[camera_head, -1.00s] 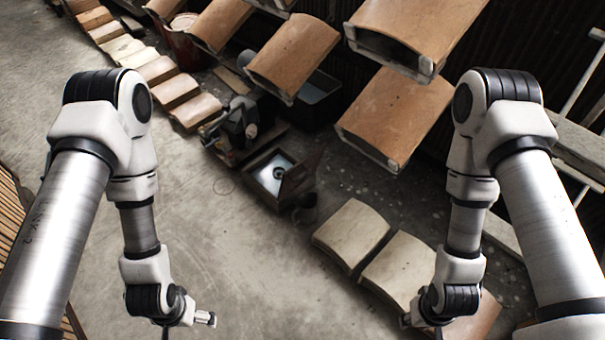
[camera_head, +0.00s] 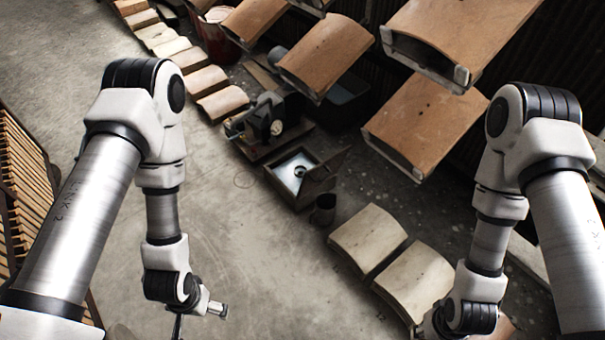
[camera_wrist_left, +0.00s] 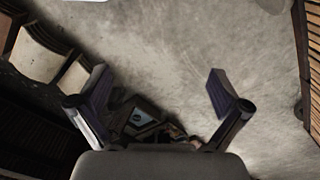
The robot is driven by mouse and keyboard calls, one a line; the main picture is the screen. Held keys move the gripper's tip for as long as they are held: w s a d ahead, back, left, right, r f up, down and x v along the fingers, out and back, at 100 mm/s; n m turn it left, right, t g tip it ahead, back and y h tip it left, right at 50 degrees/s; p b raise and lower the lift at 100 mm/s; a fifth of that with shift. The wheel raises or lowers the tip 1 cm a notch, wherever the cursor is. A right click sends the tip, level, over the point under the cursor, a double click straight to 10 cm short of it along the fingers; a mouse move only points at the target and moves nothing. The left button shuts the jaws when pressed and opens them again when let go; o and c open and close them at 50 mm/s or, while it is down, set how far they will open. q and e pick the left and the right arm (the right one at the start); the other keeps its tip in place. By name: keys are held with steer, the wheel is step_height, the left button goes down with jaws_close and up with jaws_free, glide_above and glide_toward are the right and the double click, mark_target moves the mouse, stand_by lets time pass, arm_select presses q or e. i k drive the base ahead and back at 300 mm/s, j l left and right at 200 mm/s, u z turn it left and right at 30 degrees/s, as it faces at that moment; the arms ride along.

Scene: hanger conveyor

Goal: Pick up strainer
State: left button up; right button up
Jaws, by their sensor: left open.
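I cannot make out a strainer for certain. An open box (camera_head: 277,176) with a pale inside stands on the floor in the head view, a small dark round thing (camera_head: 299,171) in it. A dark box with a round spot (camera_wrist_left: 140,118) shows between my fingers in the left wrist view. My left gripper (camera_wrist_left: 158,78) is open with only floor between its fingertips. In the head view it is mostly cut off at the bottom edge. My right gripper (camera_head: 428,328) is at the bottom edge, its fingers hidden or cut off.
A dark machine (camera_head: 264,120) stands behind the box, and a dark cup (camera_head: 324,209) in front of it. Pale curved tiles (camera_head: 367,238) lie at the right. Brown tile-like pieces (camera_head: 325,57) hang above. A slatted wooden rack (camera_head: 25,190) is at the left. The middle floor is clear.

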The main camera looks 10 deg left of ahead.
mark_target(300, 173)
steer(key=z, duration=2.8)
steer(key=u, duration=3)
steer(key=i+j+z, duration=0.1)
steer(key=z, duration=0.65)
steer(key=i+j+z, duration=0.2)
steer(key=j, duration=0.2)
steer(key=i+j+z, duration=0.15)
steer(key=j, duration=0.25)
steer(key=i+j+z, duration=0.2)
steer(key=j, duration=0.25)
steer(key=j+z, duration=0.15)
steer(key=j, duration=0.3)
steer(key=j+z, duration=0.2)
steer(key=j, duration=0.25)
